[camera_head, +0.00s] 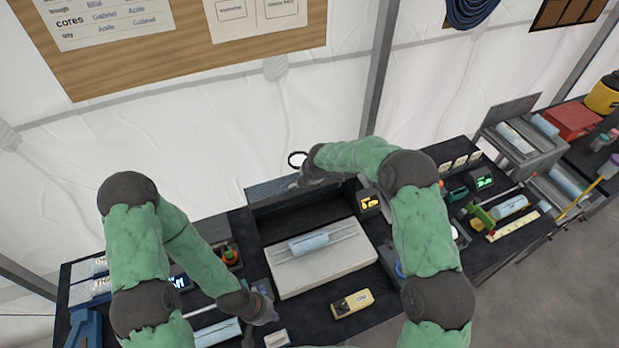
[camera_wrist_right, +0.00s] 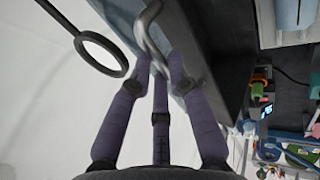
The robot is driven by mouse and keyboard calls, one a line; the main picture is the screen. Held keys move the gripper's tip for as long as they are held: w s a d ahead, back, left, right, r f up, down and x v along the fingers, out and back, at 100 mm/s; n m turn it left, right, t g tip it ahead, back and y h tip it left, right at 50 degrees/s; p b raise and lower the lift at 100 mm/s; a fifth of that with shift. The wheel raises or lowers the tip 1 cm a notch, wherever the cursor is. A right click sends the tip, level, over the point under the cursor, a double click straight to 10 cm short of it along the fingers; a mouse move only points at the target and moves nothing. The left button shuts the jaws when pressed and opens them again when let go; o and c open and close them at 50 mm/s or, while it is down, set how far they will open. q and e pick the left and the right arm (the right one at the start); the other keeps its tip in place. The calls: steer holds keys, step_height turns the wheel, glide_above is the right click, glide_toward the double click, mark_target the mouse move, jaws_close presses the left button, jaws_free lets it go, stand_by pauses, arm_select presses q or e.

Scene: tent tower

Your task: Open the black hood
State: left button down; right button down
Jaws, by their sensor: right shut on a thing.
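The black hood (camera_head: 305,213) stands behind a pale tray (camera_head: 325,262) holding a light-blue cylinder (camera_head: 308,243). Its dark inner side faces me and the tray is uncovered. In the right wrist view the hood (camera_wrist_right: 222,60) shows as a dark panel with a curved metal handle (camera_wrist_right: 150,25). My right gripper (camera_head: 300,182) is at the hood's upper edge. In the wrist view its purple fingers (camera_wrist_right: 160,75) are shut on the handle. My left gripper (camera_head: 268,312) hangs low at the tray's left front corner; its fingers are too small to read.
A yellow device (camera_head: 352,303) lies in front of the tray. Small displays (camera_head: 369,202) and tools crowd the bench to the right.

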steer(key=shift+w+r, duration=0.3)
steer(key=shift+r, duration=0.05)
steer(key=c, duration=1.1)
jaws_free()
steer(key=shift+c, duration=0.2)
steer(key=shift+w+a+f, duration=0.1)
steer(key=shift+f, duration=0.15)
steer(key=shift+s+r, duration=0.25)
steer(key=shift+r, duration=0.05)
steer(key=v, duration=1.1)
steer(key=shift+r, duration=0.1)
